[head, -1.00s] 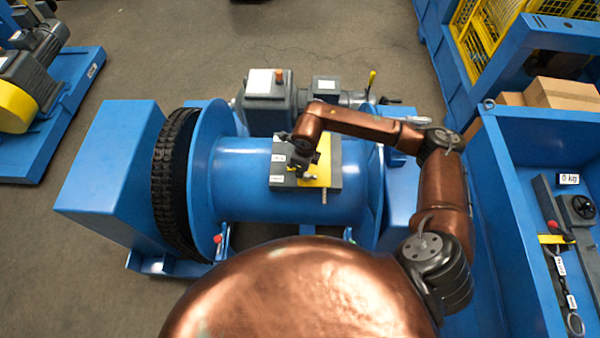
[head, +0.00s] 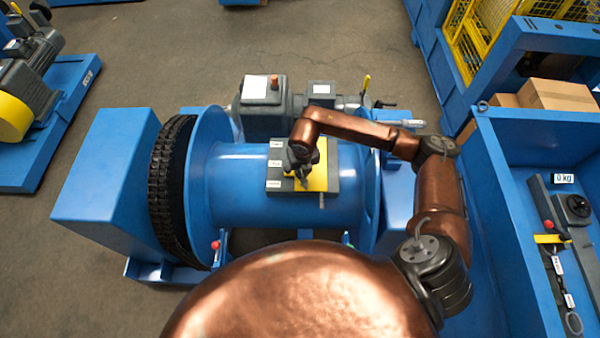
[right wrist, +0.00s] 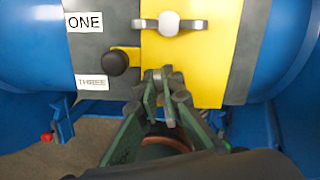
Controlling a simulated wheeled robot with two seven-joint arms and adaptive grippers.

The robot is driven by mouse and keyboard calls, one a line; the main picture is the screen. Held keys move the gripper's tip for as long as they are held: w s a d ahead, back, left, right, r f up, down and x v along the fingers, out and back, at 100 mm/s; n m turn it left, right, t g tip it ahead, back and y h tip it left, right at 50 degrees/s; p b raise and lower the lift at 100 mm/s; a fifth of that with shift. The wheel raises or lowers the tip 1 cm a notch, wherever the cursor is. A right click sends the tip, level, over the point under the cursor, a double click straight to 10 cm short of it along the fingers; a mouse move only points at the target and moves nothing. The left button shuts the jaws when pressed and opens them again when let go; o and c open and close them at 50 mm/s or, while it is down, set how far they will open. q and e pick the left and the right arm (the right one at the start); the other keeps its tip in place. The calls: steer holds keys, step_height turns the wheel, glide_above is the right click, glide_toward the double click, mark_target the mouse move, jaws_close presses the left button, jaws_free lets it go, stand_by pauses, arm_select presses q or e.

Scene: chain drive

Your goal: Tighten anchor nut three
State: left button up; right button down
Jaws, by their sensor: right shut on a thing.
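A plate with a dark grey border and a yellow middle (head: 319,174) sits on top of the blue drum (head: 235,185). White labels run down its left side; in the right wrist view I read ONE (right wrist: 84,22) and THREE (right wrist: 92,83). A pale winged nut (right wrist: 169,22) sits on the yellow beside ONE. My right gripper (head: 302,183) is over the plate's near part, at the THREE row. In the right wrist view its fingers (right wrist: 165,82) are shut close together at anchor nut three, which they hide almost wholly. My left gripper is out of view.
A black round knob (right wrist: 115,62) stands just left of the fingers, by the THREE label. A black chain (head: 170,185) runs around the drum's left flange. A grey motor unit (head: 263,112) stands behind. A blue bin (head: 495,180) with tools is at right.

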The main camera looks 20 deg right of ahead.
steer(key=m, duration=0.3)
steer(key=d+m+p, duration=0.1)
steer(key=m, duration=0.2)
steer(key=shift+s+d+r+m, duration=0.15)
steer(key=shift+s+r+m, duration=0.05)
steer(key=shift+m, duration=0.1)
steer(key=m, duration=0.1)
steer(key=m+p, duration=0.1)
steer(key=m, duration=0.1)
steer(key=m+p, duration=0.1)
steer(key=shift+s+d+m+h, duration=0.2)
steer(key=shift+s+m+h, duration=0.1)
steer(key=shift+s+h, duration=0.1)
steer(key=m+p, duration=0.1)
steer(key=m, duration=0.1)
steer(key=s+m+p, duration=0.1)
steer(key=m, duration=0.2)
steer(key=shift+g, duration=0.4)
steer(key=m+p, duration=0.1)
steer(key=m, duration=0.2)
steer(key=m+p, duration=0.1)
steer(key=m, duration=0.1)
steer(key=shift+s+p, duration=0.3)
steer(key=shift+p, duration=0.05)
steer(key=shift+a+m, duration=0.1)
steer(key=shift+m, duration=0.2)
steer(key=c, duration=2.1)
jaws_free()
steer(key=shift+s+f, duration=0.1)
